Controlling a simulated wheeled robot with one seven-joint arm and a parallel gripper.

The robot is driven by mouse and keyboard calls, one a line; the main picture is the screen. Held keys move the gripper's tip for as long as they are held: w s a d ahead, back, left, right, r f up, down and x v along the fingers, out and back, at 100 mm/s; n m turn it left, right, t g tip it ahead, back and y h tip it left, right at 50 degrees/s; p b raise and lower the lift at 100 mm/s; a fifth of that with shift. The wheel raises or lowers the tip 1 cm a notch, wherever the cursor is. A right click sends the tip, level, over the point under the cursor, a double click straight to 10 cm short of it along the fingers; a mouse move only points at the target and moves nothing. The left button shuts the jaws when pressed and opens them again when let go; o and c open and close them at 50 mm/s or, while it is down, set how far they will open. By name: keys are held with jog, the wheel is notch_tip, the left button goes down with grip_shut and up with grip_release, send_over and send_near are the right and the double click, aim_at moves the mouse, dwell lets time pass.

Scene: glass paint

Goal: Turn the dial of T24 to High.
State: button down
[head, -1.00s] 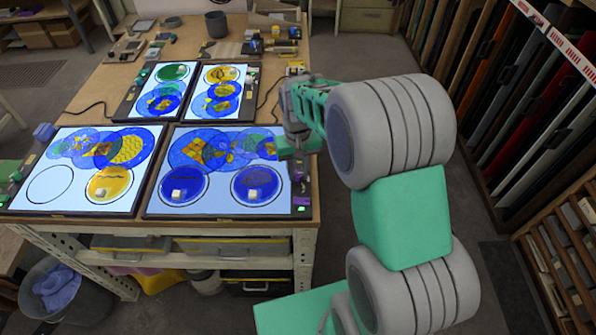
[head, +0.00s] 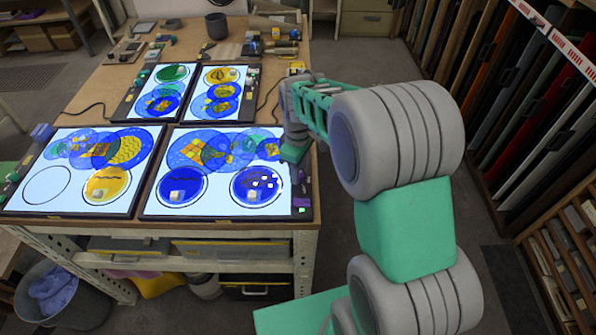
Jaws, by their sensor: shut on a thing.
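Several light panels lie on the table; no T24 label is readable at this size. The near right panel (head: 225,210) glows white under blue and yellow glass discs. My gripper (head: 293,154) is low over the dark control strip (head: 301,190) on that panel's right edge. It is shut on what appears to be a dial there; its jaws hide the dial and its setting. A purple block (head: 301,203) sits on the strip in front of my gripper.
The near left panel (head: 75,205) and two far panels (head: 130,108) also hold glass discs. A dark cup (head: 216,25) and tools (head: 270,42) stand at the back of the table. A rack of coloured sheets (head: 510,100) is on the right.

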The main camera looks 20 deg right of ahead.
jog(key=shift+n, duration=0.5)
jog(key=c, duration=1.1)
grip_release()
jog(key=shift+c, duration=0.2)
jog(key=shift+r, duration=0.1)
notch_tip(320, 180, up, 8)
jog(key=shift+f+b, duration=0.15)
jog(key=shift+b, duration=0.45)
